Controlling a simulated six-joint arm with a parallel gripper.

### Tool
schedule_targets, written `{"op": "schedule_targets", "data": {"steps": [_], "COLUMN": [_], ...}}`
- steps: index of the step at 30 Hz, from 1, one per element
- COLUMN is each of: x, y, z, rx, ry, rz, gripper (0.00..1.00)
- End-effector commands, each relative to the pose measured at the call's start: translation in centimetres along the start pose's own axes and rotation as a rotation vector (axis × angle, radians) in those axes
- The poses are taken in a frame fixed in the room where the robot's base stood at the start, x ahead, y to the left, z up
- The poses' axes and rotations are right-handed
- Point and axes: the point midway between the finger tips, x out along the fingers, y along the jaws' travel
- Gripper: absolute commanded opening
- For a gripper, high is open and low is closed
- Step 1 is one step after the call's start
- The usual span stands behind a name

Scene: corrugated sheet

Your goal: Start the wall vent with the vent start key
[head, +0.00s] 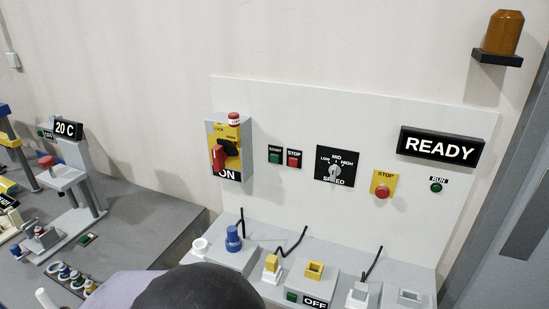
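The vent start key is a green square button (275,157) under a black START label on the pale wall panel (370,120). A red STOP key (294,158) sits just right of it. A yellow switch box (228,150) to the left has a red handle and reads ON. A black speed dial (336,168) marked LOW, MID and HIGH is to the right. The sign (440,147) reads READY. A green RUN lamp (436,188) is below it. My gripper is not in view; a dark rounded part of my arm shows at the bottom edge.
A red stop button (382,192) on a yellow plate is right of the dial. An amber beacon (502,33) is at upper right. More equipment (65,180) stands at left.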

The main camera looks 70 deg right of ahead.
Motion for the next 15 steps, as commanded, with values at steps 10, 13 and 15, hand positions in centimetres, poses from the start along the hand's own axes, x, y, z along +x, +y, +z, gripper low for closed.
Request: {"op": "schedule_targets", "data": {"steps": [10,13,15], "x": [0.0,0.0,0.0], "y": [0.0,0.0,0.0], "z": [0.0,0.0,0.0], "rx": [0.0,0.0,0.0], "ry": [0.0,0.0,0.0], "rz": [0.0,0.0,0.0], "gripper": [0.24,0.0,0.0]}}
